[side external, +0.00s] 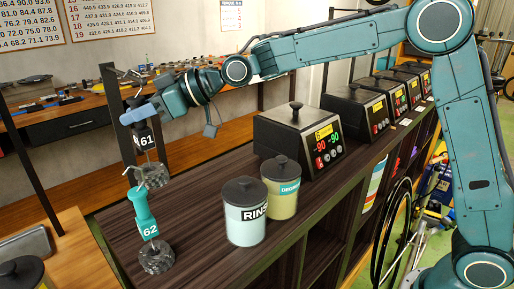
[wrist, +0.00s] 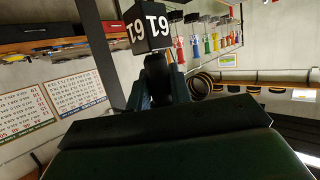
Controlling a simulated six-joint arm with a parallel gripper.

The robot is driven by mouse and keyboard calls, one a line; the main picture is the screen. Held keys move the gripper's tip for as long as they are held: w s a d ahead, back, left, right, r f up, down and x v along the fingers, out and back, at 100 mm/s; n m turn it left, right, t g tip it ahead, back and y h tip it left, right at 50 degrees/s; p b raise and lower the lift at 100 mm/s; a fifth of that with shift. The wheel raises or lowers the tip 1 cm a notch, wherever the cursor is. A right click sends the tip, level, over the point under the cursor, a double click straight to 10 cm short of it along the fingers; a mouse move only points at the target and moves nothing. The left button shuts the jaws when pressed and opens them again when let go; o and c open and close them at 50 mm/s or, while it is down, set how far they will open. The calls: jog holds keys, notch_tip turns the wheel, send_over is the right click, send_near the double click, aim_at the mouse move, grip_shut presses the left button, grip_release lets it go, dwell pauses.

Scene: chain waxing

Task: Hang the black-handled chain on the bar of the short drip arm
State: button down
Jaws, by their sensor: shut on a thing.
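My gripper (side external: 137,112) is shut on the black handle of the chain tagged 61 (side external: 145,141), high above the left end of the dark bench. Its tag block (wrist: 150,25) also shows in the wrist view, upside down just beyond the fingers (wrist: 157,82). Below the tag a dark bundled chain (side external: 156,176) hangs. A thin metal hook shows above the gripper. A teal handle tagged 62 (side external: 146,214) with a dark chain (side external: 156,258) is nearer the camera, below my gripper. A black upright frame (side external: 113,125) stands beside the gripper; I cannot tell whether it is the short drip arm.
Pots labelled RINSE (side external: 245,222) and DEGREASE (side external: 282,195) stand on the dark bench (side external: 185,230), right of the chains. A black heater box (side external: 295,140) and several more stand behind. The bench between the chains and pots is clear.

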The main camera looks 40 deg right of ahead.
jog(key=c, duration=0.9)
grip_release()
jog(key=shift+s+d, duration=0.1)
jog(key=shift+d, duration=0.05)
jog(key=shift+v, duration=5.35)
jog(key=shift+r, duration=0.1)
